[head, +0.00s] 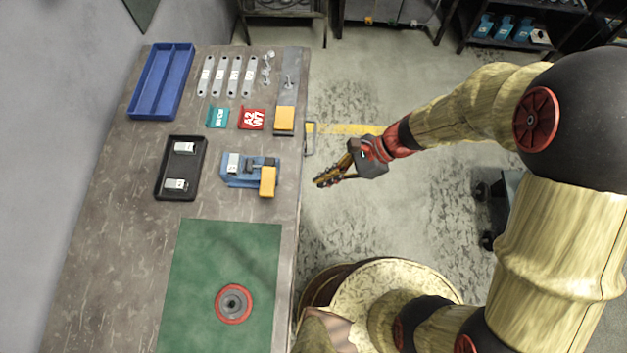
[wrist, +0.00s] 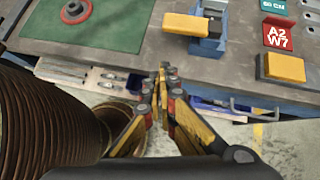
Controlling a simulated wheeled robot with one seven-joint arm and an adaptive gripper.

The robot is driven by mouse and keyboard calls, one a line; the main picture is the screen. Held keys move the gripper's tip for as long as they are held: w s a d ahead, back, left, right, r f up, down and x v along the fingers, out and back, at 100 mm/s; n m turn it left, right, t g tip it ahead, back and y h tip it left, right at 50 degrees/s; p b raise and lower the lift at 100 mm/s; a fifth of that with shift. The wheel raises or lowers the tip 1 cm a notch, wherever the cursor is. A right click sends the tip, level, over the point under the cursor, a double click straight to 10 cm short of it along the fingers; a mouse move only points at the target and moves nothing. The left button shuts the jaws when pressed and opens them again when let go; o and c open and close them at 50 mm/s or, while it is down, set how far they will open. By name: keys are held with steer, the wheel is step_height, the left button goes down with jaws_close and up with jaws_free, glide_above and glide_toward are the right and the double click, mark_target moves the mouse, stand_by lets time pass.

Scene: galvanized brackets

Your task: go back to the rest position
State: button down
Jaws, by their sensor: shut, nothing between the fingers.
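My gripper (head: 328,178) hangs over the floor just right of the workbench edge in the head view, clear of everything on the bench. In the wrist view its fingers (wrist: 163,80) are closed together with nothing between them. The workbench (head: 110,200) fills the left of the head view. The arm reaches in from the right.
On the bench are a blue tray (head: 137,108), flat brackets (head: 220,76), a teal block (head: 217,117), a red block (head: 252,118), a black tray (head: 161,193) with two parts, a blue fixture (head: 232,181) and a green mat (head: 210,250) bearing a red ring (head: 220,317). Floor beside my gripper is clear.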

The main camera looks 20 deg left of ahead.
steer(key=shift+d+r, duration=0.25)
steer(key=shift+d, duration=0.05)
